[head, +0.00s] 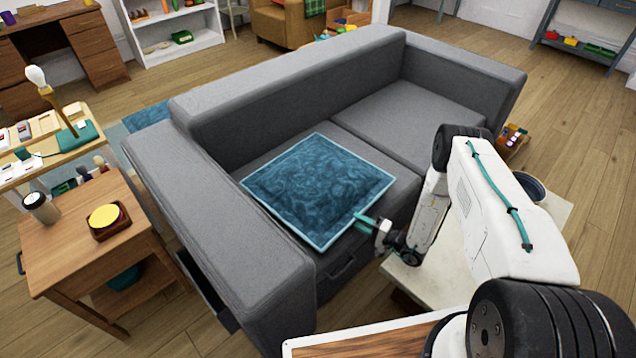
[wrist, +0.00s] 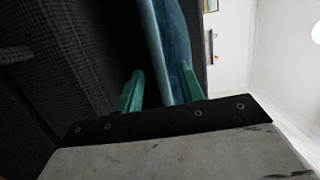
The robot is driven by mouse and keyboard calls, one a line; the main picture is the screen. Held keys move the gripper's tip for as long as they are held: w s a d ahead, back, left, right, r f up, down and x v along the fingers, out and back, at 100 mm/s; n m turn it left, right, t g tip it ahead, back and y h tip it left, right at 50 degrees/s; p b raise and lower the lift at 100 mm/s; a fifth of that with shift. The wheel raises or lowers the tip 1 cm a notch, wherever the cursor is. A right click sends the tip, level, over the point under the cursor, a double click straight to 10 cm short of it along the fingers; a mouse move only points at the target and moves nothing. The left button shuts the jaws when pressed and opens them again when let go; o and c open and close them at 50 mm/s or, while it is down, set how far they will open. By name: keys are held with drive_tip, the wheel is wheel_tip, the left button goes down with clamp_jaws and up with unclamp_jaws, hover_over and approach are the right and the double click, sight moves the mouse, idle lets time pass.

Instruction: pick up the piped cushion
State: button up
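The piped cushion (head: 318,188) is teal with a swirled pattern and a pale edge. It lies on the left seat of the grey sofa (head: 250,93), tilted toward the left arm. My gripper (head: 366,219) is at the cushion's near right corner. In the wrist view the cushion (wrist: 166,45) runs down between the two green fingers of my gripper (wrist: 160,82). The fingers stand apart, with a dark gap between the left finger and the cushion edge. Contact at the right finger cannot be told.
A wooden side table (head: 75,255) with a cup (head: 40,207) and a yellow-topped item (head: 104,216) stands left of the sofa. A pale low table (head: 425,290) is under my arm. The right sofa seat (head: 410,117) is empty. Wooden floor is open at the right.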

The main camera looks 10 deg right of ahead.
drive_tip(key=shift+x, duration=1.35)
drive_tip(key=shift+r, duration=0.1)
clamp_jaws()
